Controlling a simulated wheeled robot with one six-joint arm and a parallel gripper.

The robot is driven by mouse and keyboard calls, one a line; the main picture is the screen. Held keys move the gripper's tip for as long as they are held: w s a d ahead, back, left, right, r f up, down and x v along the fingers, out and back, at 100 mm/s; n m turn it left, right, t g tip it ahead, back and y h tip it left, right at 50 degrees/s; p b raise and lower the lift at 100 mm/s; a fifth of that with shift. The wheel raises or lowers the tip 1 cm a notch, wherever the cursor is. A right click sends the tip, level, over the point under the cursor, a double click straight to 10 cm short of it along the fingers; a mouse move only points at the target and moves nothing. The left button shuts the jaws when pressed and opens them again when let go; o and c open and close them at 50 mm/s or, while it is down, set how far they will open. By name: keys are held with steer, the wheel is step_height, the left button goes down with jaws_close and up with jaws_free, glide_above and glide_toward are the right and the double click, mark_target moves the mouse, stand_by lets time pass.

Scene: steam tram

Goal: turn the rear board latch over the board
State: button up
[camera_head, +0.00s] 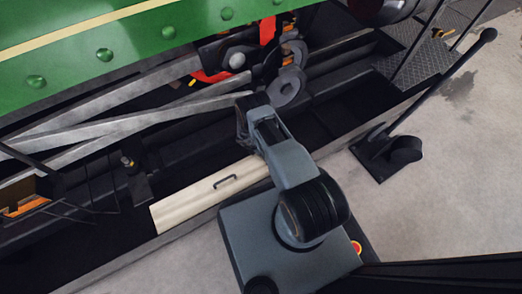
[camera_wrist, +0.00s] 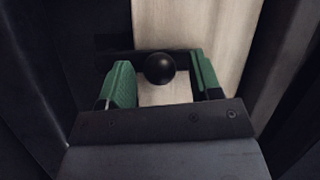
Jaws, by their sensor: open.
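The pale board (camera_head: 205,198) with a dark handle lies along the tram's side, and its right end is hidden behind my arm. In the wrist view the board (camera_wrist: 195,22) shows under a dark latch bar (camera_wrist: 118,58). The bar runs from the dark area at left onto the board. A round black knob (camera_wrist: 159,68) stands on the bar. My gripper (camera_wrist: 160,82) is open, its green fingers on either side of the knob, with a gap visible at both sides. In the head view my jaws are hidden by the arm.
The green tram side (camera_head: 150,50) and grey rods (camera_head: 130,120) lie close beyond my arm. A small dark fitting (camera_head: 129,162) stands left of the board. A black lever (camera_head: 440,85) rises from the floor at right. Grey floor (camera_head: 460,190) is open at right.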

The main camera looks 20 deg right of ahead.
steer(key=p+v, duration=0.5)
steer(key=v, duration=0.8)
steer(key=shift+a+r+p, duration=0.15)
steer(key=shift+r+p, duration=0.15)
steer(key=shift+p, duration=0.05)
steer(key=shift+s, duration=0.1)
